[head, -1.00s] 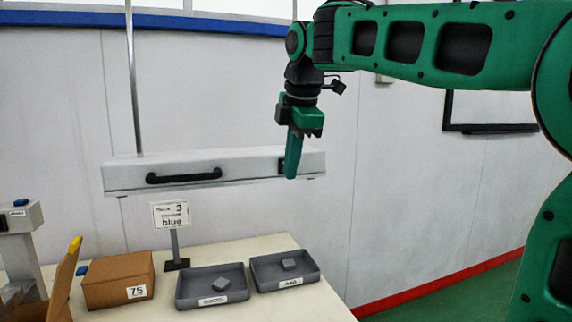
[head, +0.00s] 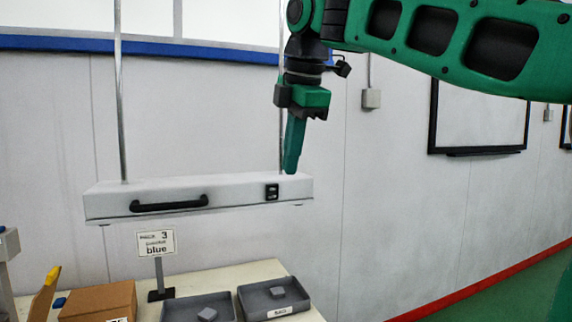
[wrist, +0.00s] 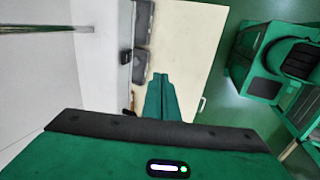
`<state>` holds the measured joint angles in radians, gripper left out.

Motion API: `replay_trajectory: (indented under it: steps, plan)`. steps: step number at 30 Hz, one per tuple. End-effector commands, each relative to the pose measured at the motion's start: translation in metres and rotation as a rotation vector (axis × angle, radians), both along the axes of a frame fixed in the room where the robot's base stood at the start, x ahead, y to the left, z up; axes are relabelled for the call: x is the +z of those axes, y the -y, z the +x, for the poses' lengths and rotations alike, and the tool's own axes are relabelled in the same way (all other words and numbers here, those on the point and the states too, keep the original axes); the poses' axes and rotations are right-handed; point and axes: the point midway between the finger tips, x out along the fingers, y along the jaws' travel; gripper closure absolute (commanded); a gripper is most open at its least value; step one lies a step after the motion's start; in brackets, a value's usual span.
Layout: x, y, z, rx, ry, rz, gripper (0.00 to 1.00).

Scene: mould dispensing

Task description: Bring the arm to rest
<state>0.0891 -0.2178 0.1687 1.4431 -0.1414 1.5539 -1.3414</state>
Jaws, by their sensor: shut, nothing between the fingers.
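My gripper (head: 291,170) hangs fingers down from my green arm in the head view. It is shut and empty. Its tip is in the air beside the right end of the white hanging fixture (head: 235,199), above the table; I cannot tell whether they are apart in depth. In the wrist view the shut green fingers (wrist: 160,78) show over the pale table top (wrist: 185,45).
Two grey trays, the left (head: 222,301) and the right (head: 303,300), each hold a small grey block. A cardboard box (head: 98,301) and a sign reading "3 blue" (head: 157,243) stand to their left. Open floor lies at the right.

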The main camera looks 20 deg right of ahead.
Motion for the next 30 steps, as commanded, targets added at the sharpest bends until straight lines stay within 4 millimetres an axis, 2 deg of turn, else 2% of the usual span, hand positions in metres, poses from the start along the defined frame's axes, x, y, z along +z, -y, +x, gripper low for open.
replay_trajectory:
  steps: [7, 11, 14, 20, 24, 30]
  plan:
    - [-0.004, 0.003, 0.000, -0.020, -0.004, 0.005, 1.00]
    - [-0.030, 0.022, -0.006, -0.167, -0.029, 0.048, 1.00]
    - [-0.070, 0.049, -0.017, -0.390, -0.062, 0.107, 1.00]
    - [-0.167, 0.109, -0.062, -0.933, -0.127, 0.232, 1.00]
    - [-0.237, 0.142, -0.110, -1.312, -0.163, 0.299, 1.00]
    - [-0.325, 0.166, -0.185, -1.788, -0.201, 0.356, 1.00]
